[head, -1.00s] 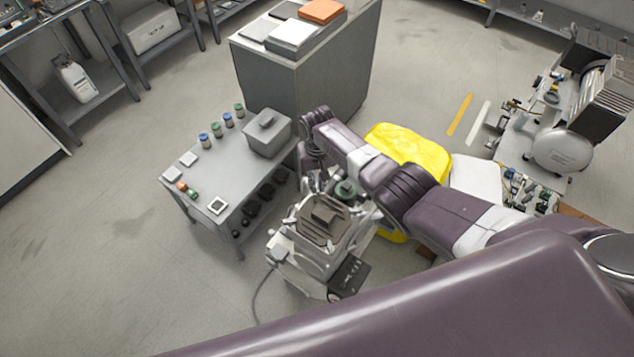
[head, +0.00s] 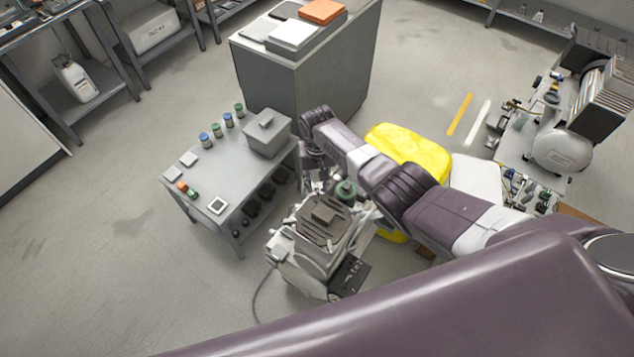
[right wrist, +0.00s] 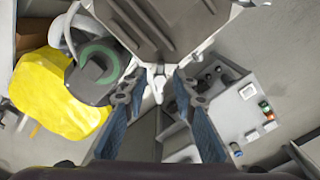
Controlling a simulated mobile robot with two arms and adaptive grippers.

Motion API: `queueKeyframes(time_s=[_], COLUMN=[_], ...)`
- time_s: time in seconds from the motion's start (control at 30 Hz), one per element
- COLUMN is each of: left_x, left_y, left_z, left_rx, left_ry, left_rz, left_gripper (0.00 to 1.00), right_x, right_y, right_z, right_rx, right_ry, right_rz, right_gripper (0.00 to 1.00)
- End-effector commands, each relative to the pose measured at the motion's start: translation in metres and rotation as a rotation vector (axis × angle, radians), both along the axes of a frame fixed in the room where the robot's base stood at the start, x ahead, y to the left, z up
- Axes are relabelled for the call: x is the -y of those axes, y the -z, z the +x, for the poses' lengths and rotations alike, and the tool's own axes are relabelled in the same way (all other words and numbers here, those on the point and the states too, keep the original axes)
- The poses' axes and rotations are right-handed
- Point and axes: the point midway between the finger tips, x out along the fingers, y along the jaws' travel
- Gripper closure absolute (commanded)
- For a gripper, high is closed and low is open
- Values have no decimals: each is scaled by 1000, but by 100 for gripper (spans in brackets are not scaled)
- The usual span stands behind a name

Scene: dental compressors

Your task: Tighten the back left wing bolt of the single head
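The single head compressor (head: 322,220), a grey unit with a dark ribbed square top, stands on the floor in the middle of the head view. Its dark ribbed top (right wrist: 160,22) fills the upper middle of the right wrist view. A small pale wing bolt (right wrist: 157,80) shows at the edge of that top. My right gripper (right wrist: 159,86) is open, with one blue-padded finger on each side of the wing bolt. I cannot tell whether either finger touches it. In the head view my right gripper (head: 314,183) is at the compressor's far side, partly hidden by my arm. My left gripper is out of view.
A small grey table (head: 185,205) with jars and a grey box (head: 267,133) stands left of the gripper. A yellow bag-like object (head: 410,150) lies behind my right arm. Another compressor (head: 562,150) stands at the right. The floor at left is clear.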

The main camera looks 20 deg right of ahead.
Motion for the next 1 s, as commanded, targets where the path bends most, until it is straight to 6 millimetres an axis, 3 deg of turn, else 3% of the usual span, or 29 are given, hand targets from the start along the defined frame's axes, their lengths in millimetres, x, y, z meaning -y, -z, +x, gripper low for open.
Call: queueKeyframes(time_s=[0.27, 0.73, 1.0], left_x=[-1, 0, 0], left_y=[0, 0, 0], left_z=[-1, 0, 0], left_rx=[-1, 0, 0], left_ry=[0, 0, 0], left_rz=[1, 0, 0], left_gripper=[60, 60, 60], right_x=[0, 0, 0], right_y=[-13, -97, -119], right_z=[0, 0, 0], right_rx=[1, 3, 1], right_ry=[0, -1, 1], right_rz=[1, 1, 0], right_gripper=[75, 75, 75])
